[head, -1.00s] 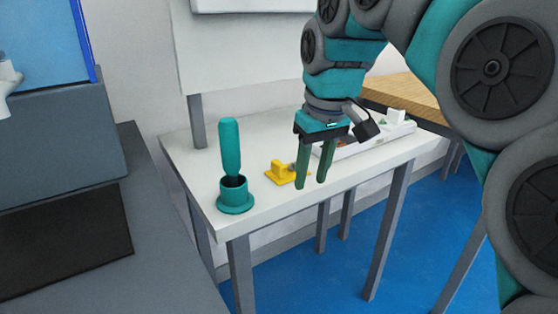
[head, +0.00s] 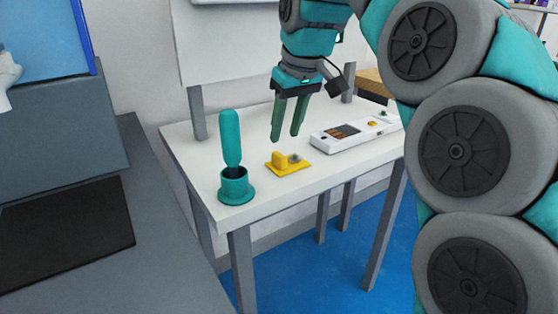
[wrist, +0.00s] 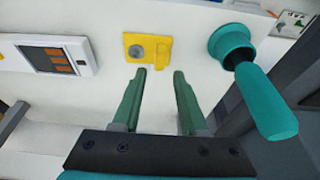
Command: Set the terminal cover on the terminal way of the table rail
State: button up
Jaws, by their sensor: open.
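A white rail-like unit (head: 350,135) lies on the white table, with a dark window holding orange-brown blocks and a yellow part farther right. It also shows at the left of the wrist view (wrist: 45,54). I take it for the table rail; which way is the terminal way I cannot tell. No separate terminal cover can be made out with certainty. My gripper (head: 285,137) is open and empty, above the table behind the yellow piece. In the wrist view my gripper (wrist: 159,72) points toward the yellow piece, with nothing between the fingers.
A yellow piece (head: 280,161) with a raised block and grey knob lies on the table. Left of it, a teal handled tool (head: 231,138) stands in a teal round holder (head: 236,184). A grey counter (head: 160,240) is at left. Bare tabletop lies around the yellow piece.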

aim_at(280, 155)
jog(key=b+x, duration=0.2)
jog(key=x, duration=0.4)
jog(key=shift+f, duration=0.1)
jog(key=shift+c, duration=0.5)
grip_shut()
dwell(0.3)
notch_tip(280, 155, up, 6)
jog(key=p, duration=0.3)
jog(key=shift+w+f+p, duration=0.1)
jog(key=shift+p, duration=0.3)
jog(key=shift+r+b, duration=0.35)
jog(key=shift+r, duration=0.25)
